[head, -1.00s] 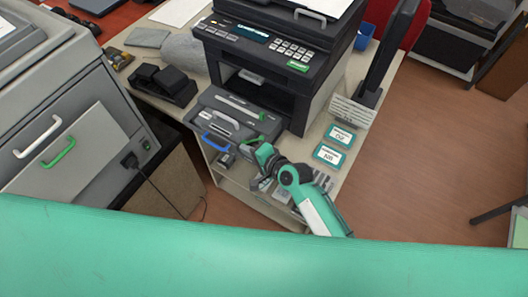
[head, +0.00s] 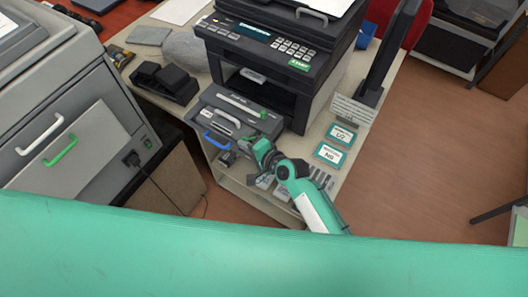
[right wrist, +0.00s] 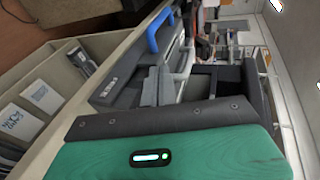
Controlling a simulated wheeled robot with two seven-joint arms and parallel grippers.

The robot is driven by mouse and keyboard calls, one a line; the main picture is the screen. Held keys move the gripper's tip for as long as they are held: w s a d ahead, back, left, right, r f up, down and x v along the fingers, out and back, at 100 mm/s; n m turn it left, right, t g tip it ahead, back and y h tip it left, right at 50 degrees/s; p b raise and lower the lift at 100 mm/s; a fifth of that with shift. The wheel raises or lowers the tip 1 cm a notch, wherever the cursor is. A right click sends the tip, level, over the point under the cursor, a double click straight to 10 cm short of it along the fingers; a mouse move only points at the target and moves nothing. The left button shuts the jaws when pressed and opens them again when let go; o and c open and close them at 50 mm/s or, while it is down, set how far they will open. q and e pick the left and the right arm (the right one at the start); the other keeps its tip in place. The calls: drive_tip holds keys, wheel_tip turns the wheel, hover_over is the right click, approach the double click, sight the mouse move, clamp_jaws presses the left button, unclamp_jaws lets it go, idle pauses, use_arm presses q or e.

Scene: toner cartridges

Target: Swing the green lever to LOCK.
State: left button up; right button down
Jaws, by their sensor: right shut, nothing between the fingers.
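The printer (head: 285,60) stands on the desk, with a grey front unit (head: 232,118) below it. This unit carries a white handle (head: 221,129) and a blue handle (head: 217,141); the blue handle also shows in the right wrist view (right wrist: 158,30). My left gripper is not in view.
Two teal-edged cards, the upper (head: 341,135) and lower (head: 329,155), lie right of the printer. A dark screen (head: 388,52) stands behind them. A grey cabinet (head: 75,130) with white and green handles is at left. An open shelf is below the desk.

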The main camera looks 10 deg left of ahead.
drive_tip(key=shift+d, duration=0.15)
drive_tip(key=shift+w+d, duration=0.15)
drive_tip(key=shift+d, duration=0.55)
drive_tip(key=b+v, duration=0.3)
drive_tip(key=v, duration=1)
drive_tip(key=shift+d+r, duration=0.25)
drive_tip(key=shift+d, duration=0.05)
